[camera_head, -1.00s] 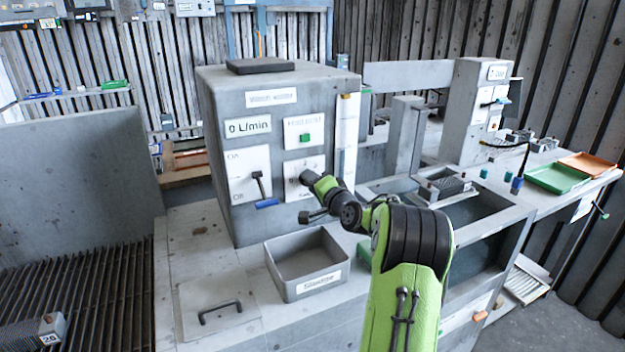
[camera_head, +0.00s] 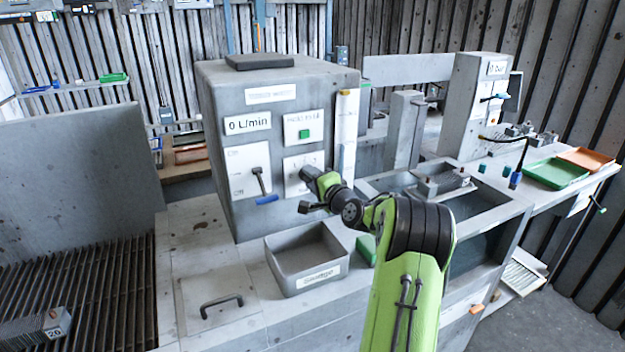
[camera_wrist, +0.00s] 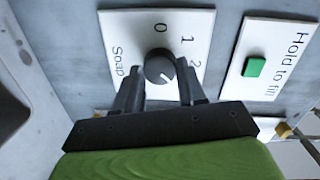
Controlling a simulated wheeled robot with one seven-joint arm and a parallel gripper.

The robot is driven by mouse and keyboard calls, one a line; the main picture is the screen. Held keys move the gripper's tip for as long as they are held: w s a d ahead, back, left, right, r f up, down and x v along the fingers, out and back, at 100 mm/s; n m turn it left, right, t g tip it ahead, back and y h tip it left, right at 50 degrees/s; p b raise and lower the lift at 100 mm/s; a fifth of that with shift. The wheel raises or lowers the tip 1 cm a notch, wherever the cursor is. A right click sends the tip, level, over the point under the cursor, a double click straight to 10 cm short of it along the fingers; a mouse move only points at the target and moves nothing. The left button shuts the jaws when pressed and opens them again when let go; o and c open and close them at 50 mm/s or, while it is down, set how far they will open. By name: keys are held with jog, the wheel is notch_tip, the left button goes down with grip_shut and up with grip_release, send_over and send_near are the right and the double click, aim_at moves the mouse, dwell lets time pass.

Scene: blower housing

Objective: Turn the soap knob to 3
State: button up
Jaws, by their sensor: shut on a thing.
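The soap knob (camera_wrist: 160,67) is a round dark knob on a white plate (camera_wrist: 115,30) marked "Soap", with 0, 1 and 2 visible around it. A light mark shows on the knob's lower right; the number it faces is hidden or unclear. My gripper (camera_wrist: 160,78) has one finger on each side of the knob and is shut on it. In the head view my gripper (camera_head: 308,190) reaches the lower right plate (camera_head: 297,165) of the grey housing and hides the knob there.
A green "Hold to fill" button (camera_wrist: 254,66) is beside the soap plate. A lever with a blue handle (camera_head: 267,199) is close to the left of my gripper. An open grey bin (camera_head: 305,259) stands below. The display (camera_head: 247,123) reads 0 L/min.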

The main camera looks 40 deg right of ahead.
jog(key=o, duration=1.1)
jog(key=shift+c, duration=0.2)
jog(key=b+v, duration=0.1)
jog(key=v, duration=1.4)
jog(key=shift+s, duration=0.4)
